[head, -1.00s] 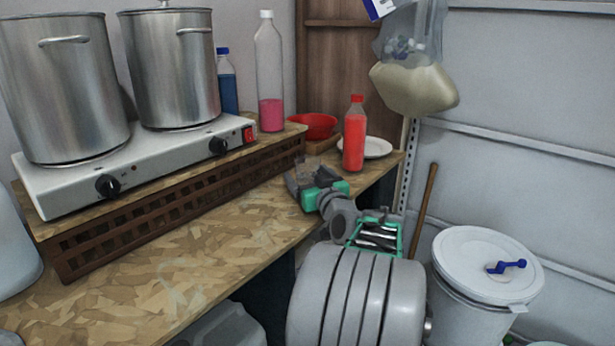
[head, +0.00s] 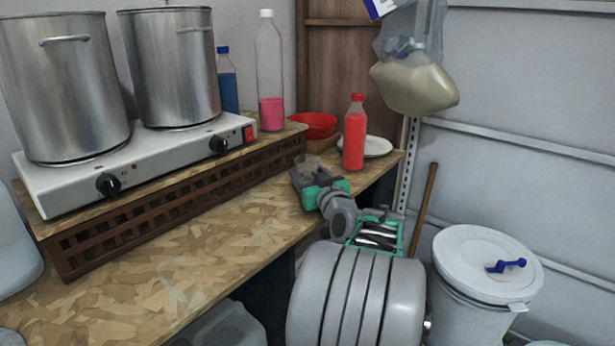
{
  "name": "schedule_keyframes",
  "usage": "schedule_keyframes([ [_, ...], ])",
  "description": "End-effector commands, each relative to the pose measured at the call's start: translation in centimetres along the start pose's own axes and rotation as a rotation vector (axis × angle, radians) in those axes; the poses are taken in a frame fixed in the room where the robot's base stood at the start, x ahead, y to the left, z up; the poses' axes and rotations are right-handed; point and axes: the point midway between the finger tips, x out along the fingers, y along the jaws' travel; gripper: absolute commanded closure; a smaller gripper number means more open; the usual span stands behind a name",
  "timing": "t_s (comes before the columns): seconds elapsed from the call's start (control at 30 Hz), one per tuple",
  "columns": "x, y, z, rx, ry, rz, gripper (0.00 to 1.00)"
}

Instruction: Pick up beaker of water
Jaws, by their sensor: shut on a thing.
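My gripper (head: 306,174) is over the wooden worktop (head: 200,237), near its right end and in front of the brown lattice shelf. Its grey fingers are shut on a small clear beaker (head: 312,164), which shows only faintly between and above them. The lower part of the beaker is hidden by the fingers and wrist. The water in it cannot be made out, and I cannot tell whether the beaker is clear of the worktop.
A red bottle (head: 355,133), a white plate (head: 378,147) and a red bowl (head: 314,125) stand just behind my gripper. The lattice shelf (head: 170,208) bears a hotplate (head: 75,190) with two steel pots. The front left worktop is clear. A white drum (head: 475,295) stands right.

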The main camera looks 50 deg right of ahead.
Motion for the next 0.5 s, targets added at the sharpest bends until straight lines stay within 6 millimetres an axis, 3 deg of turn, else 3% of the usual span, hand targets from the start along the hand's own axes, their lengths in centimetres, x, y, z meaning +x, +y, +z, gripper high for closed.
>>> schedule_keyframes([
  [0.5, -0.26, 0.20, -0.69, -0.002, 0.002, 0.000, 0.86],
])
